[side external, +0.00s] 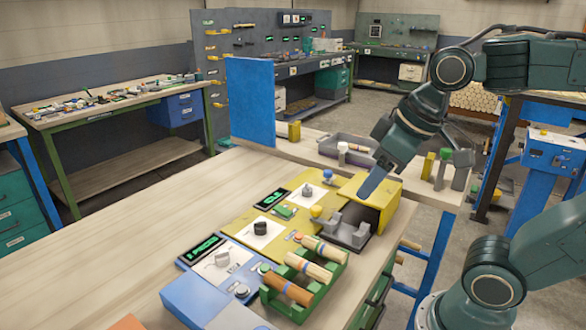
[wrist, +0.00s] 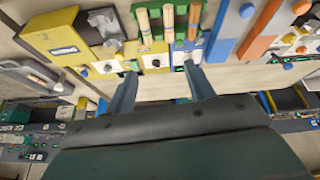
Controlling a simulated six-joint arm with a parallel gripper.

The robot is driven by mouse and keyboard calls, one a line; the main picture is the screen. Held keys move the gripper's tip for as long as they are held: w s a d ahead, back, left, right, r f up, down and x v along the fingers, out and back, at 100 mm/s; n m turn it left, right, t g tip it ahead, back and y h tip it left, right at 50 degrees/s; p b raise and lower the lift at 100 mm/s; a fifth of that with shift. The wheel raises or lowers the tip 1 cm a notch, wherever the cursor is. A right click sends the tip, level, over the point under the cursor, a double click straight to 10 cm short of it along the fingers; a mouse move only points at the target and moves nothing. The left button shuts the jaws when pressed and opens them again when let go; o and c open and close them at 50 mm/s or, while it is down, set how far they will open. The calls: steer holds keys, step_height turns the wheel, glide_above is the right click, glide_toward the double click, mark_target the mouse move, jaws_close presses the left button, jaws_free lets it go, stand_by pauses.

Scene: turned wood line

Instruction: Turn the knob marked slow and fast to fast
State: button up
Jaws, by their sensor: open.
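In the side view one is on the far plate (side external: 308,190), a black one (side external: 260,228) is in the middle, and a grey one (side external: 222,258) is nearest. The markings are too small to read, so I cannot tell which is marked slow and fast. My gripper (side external: 364,195) hangs in front of the yellow housing, apart from the knobs. In the wrist view my gripper (wrist: 160,69) has its two fingers spread with nothing between them.
A green rack (side external: 305,285) with several turned wood pieces stands right of the knobs. A yellow housing (side external: 385,190) with a grey cradle (side external: 345,230) is beyond it. Two dark displays (side external: 201,249) (side external: 272,199) line the panel's left side. The bench (side external: 110,245) is clear at left.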

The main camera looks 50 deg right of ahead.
steer(key=w+r+n+g, duration=0.1)
steer(key=w+n, duration=0.2)
steer(key=w, duration=0.6)
steer(key=n+g, duration=0.4)
steer(key=n, duration=0.3)
glide_above(260, 222)
step_height(260, 222, down, 13)
steer(key=shift+r, duration=0.2)
steer(key=shift+f, duration=0.1)
step_height(260, 222, down, 14)
steer(key=shift+r, duration=0.2)
steer(key=c, duration=1)
